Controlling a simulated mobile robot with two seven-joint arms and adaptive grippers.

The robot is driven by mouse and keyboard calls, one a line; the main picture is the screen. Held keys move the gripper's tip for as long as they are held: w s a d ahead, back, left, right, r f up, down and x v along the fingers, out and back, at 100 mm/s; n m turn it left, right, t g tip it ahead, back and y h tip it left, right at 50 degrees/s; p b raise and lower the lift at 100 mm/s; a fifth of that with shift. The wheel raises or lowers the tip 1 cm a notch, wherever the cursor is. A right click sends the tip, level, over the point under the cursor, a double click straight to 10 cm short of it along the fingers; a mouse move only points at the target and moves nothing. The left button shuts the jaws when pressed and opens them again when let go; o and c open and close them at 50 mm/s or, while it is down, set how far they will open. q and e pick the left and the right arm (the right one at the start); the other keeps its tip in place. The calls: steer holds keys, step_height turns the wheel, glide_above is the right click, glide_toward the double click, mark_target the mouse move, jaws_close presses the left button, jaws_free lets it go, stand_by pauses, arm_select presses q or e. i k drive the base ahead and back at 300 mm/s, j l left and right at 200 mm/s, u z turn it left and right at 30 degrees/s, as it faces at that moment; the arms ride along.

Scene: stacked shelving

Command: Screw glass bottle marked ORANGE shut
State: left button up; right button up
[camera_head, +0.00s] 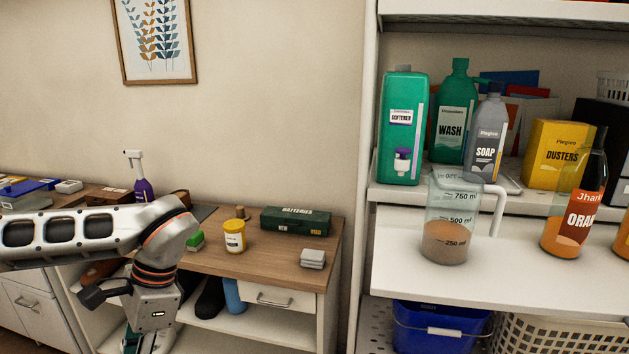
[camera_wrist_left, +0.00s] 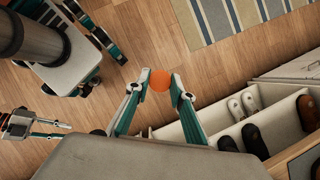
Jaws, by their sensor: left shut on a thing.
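The glass bottle marked ORANGE (camera_head: 589,205) stands upright on the white pull-out board at the right of the head view. Orange liquid fills its lower part, and no cap shows on its neck. My left arm is far to the left, by the wooden desk, apart from the bottle. In the left wrist view my left gripper (camera_wrist_left: 160,84) is shut on a round orange cap (camera_wrist_left: 160,79), held at the fingertips above the floor. The fingertips are out of the head view. What looks like my right gripper (camera_wrist_left: 62,130) shows small at the left wrist view's left edge; its opening is unclear.
A measuring jug (camera_head: 451,220) with brownish liquid stands left of the bottle, and another orange bottle (camera_head: 624,238) is cut off at right. Softener (camera_head: 402,150), wash, soap and a dusters box (camera_head: 556,150) stand behind. A desk (camera_head: 262,262) holds small items.

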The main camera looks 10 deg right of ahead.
mark_target(583, 178)
steer(key=i+j, duration=0.1)
steer(key=j, duration=0.3)
steer(key=i+j, duration=0.1)
steer(key=j, duration=0.3)
steer(key=i+j, duration=0.1)
steer(key=j, duration=0.3)
steer(key=z, duration=1.8)
